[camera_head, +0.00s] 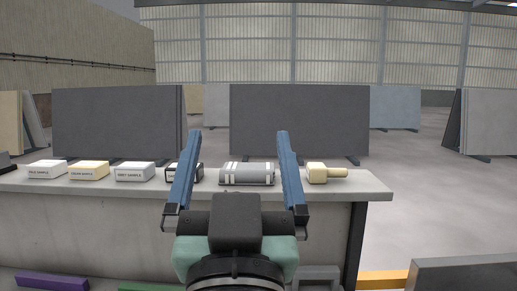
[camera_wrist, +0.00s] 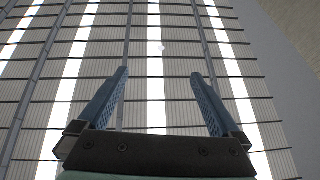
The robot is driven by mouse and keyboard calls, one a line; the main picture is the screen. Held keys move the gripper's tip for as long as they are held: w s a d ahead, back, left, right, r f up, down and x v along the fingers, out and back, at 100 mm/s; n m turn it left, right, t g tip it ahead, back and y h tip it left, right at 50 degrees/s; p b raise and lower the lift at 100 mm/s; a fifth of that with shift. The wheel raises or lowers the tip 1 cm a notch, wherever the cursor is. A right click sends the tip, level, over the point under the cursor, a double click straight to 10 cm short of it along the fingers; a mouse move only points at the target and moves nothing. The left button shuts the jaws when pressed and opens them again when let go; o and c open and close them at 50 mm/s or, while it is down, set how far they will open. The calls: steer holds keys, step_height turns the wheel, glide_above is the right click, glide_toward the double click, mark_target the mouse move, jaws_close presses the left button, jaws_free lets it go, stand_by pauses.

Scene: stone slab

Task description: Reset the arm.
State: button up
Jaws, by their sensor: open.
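My gripper (camera_head: 238,140) points up and away in the head view, with its two blue fingers spread wide and nothing between them. It appears in front of the stone counter (camera_head: 330,187), and the left finger partly covers a dark-edged sample block. In the wrist view my gripper (camera_wrist: 158,80) is also open and empty, against the ribbed roof with bright strips (camera_wrist: 155,50). No finger visibly touches anything.
On the counter stand a pale sample (camera_head: 48,169), a cream sample (camera_head: 89,170), a grey sample (camera_head: 135,171), a grey cylinder with white bands (camera_head: 247,174) and a cream mallet-like tool (camera_head: 318,173). Large dark slabs (camera_head: 300,120) stand behind.

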steer(key=s+d+r+t, duration=0.2)
steer(key=s+r+t, duration=0.1)
steer(key=s+r, duration=0.4)
steer(key=shift+r+t+h, duration=0.4)
steer(key=shift+r, duration=0.35)
